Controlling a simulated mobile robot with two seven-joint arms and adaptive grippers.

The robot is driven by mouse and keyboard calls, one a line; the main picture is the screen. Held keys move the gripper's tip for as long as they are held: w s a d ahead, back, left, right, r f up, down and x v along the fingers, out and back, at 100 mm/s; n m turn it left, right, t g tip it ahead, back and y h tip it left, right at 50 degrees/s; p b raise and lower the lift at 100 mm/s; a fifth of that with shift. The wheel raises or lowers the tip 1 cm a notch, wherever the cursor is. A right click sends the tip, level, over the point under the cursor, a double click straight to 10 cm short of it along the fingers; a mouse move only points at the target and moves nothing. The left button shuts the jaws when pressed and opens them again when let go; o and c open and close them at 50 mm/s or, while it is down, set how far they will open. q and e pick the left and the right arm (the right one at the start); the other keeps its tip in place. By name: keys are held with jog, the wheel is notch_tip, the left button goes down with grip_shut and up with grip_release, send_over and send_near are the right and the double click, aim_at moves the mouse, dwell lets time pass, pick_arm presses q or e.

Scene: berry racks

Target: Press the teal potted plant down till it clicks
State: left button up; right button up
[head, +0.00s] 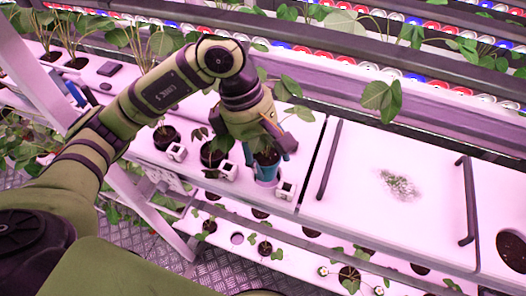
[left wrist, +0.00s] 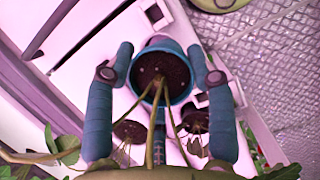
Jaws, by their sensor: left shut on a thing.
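The teal potted plant (head: 266,172) is near the front edge of the white shelf, left of a dark gap between panels. Its pot looks upright. My left gripper (head: 266,153) comes down over it with a finger on each side. In the left wrist view the teal pot (left wrist: 188,84) shows its round rim, dark soil and thin stems, between the two blue fingers of my gripper (left wrist: 162,62). The gripper is shut on the pot. The pot's base and whatever is under it are hidden. My right gripper is not in view.
Dark potted plants (head: 213,152) stand left of the teal pot, with small white boxes (head: 285,190) along the shelf edge. A white panel with dark handles (head: 329,160) lies to the right. A lower white rack (head: 300,262) holds more plants.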

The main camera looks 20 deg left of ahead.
aim_at(267, 162)
pick_arm(q)
jog(key=shift+w+r, duration=0.25)
jog(key=shift+w, duration=0.25)
jog(key=shift+w+a+r+n, duration=0.1)
jog(key=shift+w+r+n, duration=0.05)
jog(key=shift+w+n, duration=0.3)
jog(key=shift+s+f, duration=0.15)
jog(key=shift+f, duration=0.55)
notch_tip(267, 162, down, 4)
jog(key=b, duration=0.4)
jog(key=shift+f, duration=0.2)
jog(key=shift+f+b, duration=0.25)
jog(key=shift+b, duration=0.15)
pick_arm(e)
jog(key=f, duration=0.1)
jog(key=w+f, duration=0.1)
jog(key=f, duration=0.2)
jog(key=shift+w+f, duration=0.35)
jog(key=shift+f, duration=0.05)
pick_arm(q)
jog(key=shift+r+b, duration=0.1)
jog(key=shift+b, duration=0.25)
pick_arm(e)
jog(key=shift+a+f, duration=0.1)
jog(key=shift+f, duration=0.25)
pick_arm(q)
jog(key=shift+f+b, duration=1.05)
jog(key=shift+b, duration=0.15)
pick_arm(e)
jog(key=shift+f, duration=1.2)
